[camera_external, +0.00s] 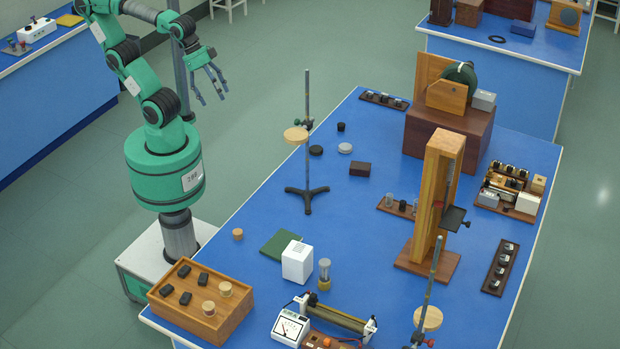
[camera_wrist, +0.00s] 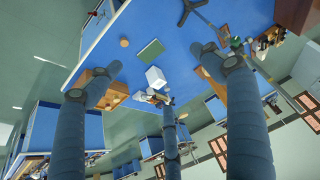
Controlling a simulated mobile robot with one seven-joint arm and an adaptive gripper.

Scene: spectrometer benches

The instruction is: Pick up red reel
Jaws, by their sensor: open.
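I cannot pick out a red reel for certain in either view. A small red part (camera_external: 437,205) shows against the tall wooden stand (camera_external: 446,165) on the blue bench in the external view. It is too small and too covered to tell whether it is the reel. My gripper (camera_external: 211,88) is open and empty, raised in the air left of the bench, well away from that stand. In the wrist view, the spread fingers of my gripper (camera_wrist: 160,75) hold nothing, with the bench beyond them.
The blue bench (camera_external: 375,215) carries a wooden tray (camera_external: 180,319) with black blocks, a white box (camera_external: 297,262), a green mat (camera_external: 280,244), a ring stand (camera_external: 307,160) and a brown box (camera_external: 440,138). Bare bench top lies between several of them.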

